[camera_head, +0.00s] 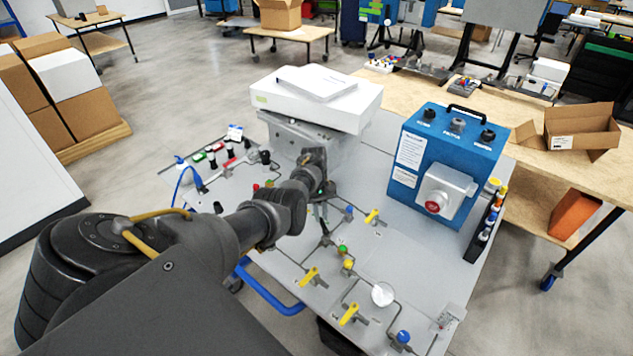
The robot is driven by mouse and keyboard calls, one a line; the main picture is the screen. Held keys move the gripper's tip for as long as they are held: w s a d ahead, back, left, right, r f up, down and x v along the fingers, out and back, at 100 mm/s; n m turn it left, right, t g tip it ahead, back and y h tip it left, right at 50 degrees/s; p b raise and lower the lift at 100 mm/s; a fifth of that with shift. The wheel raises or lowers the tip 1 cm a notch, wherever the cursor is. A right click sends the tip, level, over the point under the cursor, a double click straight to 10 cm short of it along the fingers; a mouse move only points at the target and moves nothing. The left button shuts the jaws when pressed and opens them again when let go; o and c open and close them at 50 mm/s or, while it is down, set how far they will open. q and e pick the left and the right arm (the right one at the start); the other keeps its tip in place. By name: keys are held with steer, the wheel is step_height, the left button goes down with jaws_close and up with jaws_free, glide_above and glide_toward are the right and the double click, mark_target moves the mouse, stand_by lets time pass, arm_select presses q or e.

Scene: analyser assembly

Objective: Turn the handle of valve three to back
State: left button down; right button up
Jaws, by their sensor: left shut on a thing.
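A grey panel table (400,270) carries thin pipes with several valves. Yellow valve handles show at the right (372,216), at the middle (309,277) and near the front (349,314). I cannot read which number each valve has. My left gripper (318,205) reaches down to the panel left of the right yellow handle, apart from all three. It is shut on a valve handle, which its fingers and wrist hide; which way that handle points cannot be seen. My right gripper is not in view.
A blue analyser box (482,148) with a red button stands on the panel's right. A white box (315,104) sits at the back. Small coloured fittings (347,264) and a round white gauge (383,294) stand close to the valves. A wooden bench (545,160) is at the right.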

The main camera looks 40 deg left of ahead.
arm_select(q)
steer(key=m, duration=0.1)
steer(key=w+d+m+y+b, duration=0.1)
steer(key=shift+w+f+m+g, duration=0.1)
steer(key=shift+m+g, duration=0.3)
steer(key=m, duration=0.1)
steer(key=d+m+b, duration=0.1)
steer(key=shift+w+m+g+y, duration=0.4)
steer(key=shift+w+d+m+y+b, duration=0.2)
steer(key=shift+d+m+y+b, duration=0.3)
steer(key=shift+m, duration=0.7)
steer(key=shift+w+d+m+g+y+p, duration=0.1)
steer(key=shift+d+m+g+y+p, duration=0.15)
steer(key=shift+d+m, duration=0.4)
steer(key=shift+d+m+g+y+p, duration=0.1)
steer(key=shift+d+m+y+p, duration=0.2)
steer(key=shift+m, duration=0.65)
steer(key=c, duration=1.4)
jaws_free()
